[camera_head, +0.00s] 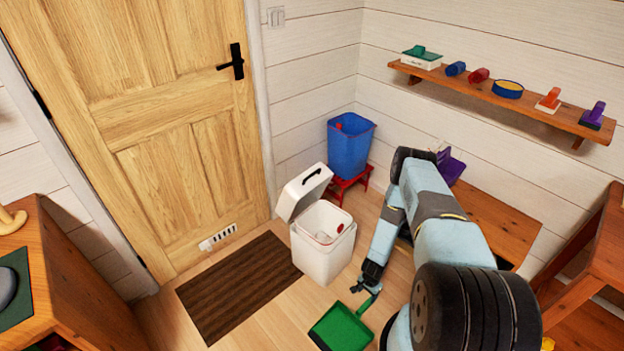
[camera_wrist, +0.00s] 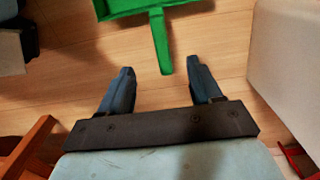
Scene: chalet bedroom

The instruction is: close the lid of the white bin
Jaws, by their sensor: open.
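The white bin (camera_head: 320,255) stands on the floor by the door, right of the striped mat. Its lid (camera_head: 302,192) is open and tilted up at the bin's back left, with a black handle. My gripper (camera_head: 366,289) is open, low over the floor to the right of the bin and apart from it. In the wrist view my gripper (camera_wrist: 163,74) has nothing between its fingers. A pale surface at that view's right edge looks like the bin's side (camera_wrist: 288,70); the lid does not show there.
A green dustpan (camera_head: 340,330) lies just in front of my gripper, its handle (camera_wrist: 161,45) pointing towards the fingers. A blue bin (camera_head: 350,148) on a red stand (camera_head: 350,188) is behind the white bin. The brown mat (camera_head: 240,288) lies left. A wooden bench (camera_head: 495,218) stands right.

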